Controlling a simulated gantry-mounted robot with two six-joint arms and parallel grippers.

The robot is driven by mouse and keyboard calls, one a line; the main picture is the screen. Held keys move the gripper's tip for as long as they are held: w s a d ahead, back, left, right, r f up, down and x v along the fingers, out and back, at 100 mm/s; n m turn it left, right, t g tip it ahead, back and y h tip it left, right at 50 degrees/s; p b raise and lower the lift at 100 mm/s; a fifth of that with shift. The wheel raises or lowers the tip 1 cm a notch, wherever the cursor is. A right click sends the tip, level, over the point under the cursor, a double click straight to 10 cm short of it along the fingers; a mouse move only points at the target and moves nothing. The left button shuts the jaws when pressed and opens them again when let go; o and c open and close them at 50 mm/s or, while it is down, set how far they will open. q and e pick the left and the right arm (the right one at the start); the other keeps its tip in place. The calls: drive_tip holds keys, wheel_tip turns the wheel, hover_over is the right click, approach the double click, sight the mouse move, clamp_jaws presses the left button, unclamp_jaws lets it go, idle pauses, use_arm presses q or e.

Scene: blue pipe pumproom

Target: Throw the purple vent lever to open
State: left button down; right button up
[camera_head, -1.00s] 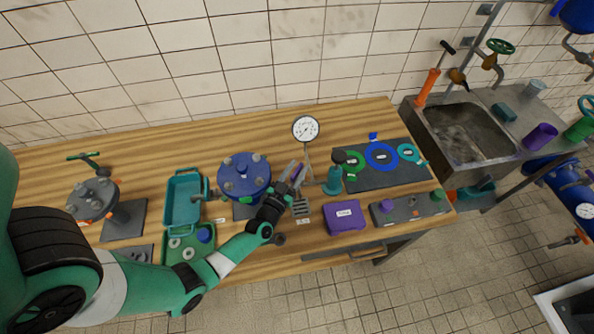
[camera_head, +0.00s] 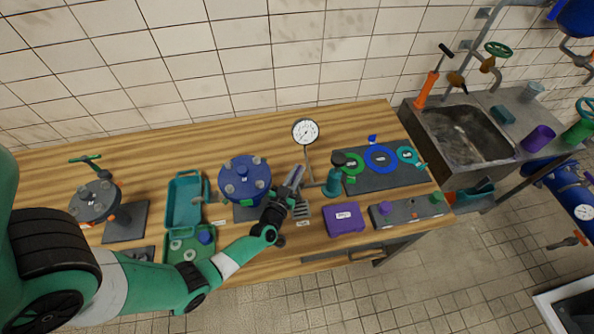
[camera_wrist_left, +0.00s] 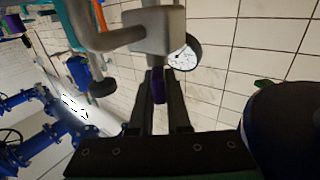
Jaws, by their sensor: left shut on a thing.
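My left gripper (camera_head: 295,177) is over the bench beside the blue flanged vessel (camera_head: 245,178). In the left wrist view its two dark fingers (camera_wrist_left: 158,92) are shut on the purple lever (camera_wrist_left: 158,86), of which a short piece shows between them. A grey metal block with a bent pipe (camera_wrist_left: 155,28) lies just beyond the fingertips. In the head view the lever is hidden by the gripper. A dial gauge (camera_head: 305,132) on a thin stand rises just behind the gripper. My right gripper does not show.
A purple box (camera_head: 344,218) and a grey panel with knobs (camera_head: 408,208) are to the right along the front edge. A teal pump bottle (camera_head: 334,178) stands close to the gripper's right. Teal tray (camera_head: 171,199) and green tray (camera_head: 177,251) are left of the vessel.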

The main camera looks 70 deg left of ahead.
use_arm(q)
drive_tip(key=shift+w+d+r+n+g+y+p, duration=0.1)
drive_tip(key=shift+r+n+g+y+p, duration=0.15)
drive_tip(key=shift+n+g+y+p, duration=0.35)
drive_tip(key=shift+f+n+g+y, duration=0.1)
drive_tip(key=shift+n+g+y, duration=0.2)
drive_tip(key=shift+g+y, duration=0.1)
drive_tip(key=shift+n+g+y, duration=0.4)
drive_tip(key=shift+g, duration=0.1)
drive_tip(key=n+g, duration=0.1)
drive_tip(key=n+g+y+b, duration=0.1)
drive_tip(key=g, duration=0.1)
drive_tip(key=shift+f+y, duration=0.3)
drive_tip(key=n+g+y+b, duration=0.1)
drive_tip(key=n+g+b, duration=0.1)
drive_tip(key=shift+g, duration=0.4)
drive_tip(key=shift+r+n+g, duration=0.1)
drive_tip(key=shift+n+g, duration=0.2)
drive_tip(key=shift+g, duration=0.1)
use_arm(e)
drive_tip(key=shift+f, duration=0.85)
use_arm(q)
drive_tip(key=shift+b, duration=0.3)
drive_tip(key=shift+r, duration=0.1)
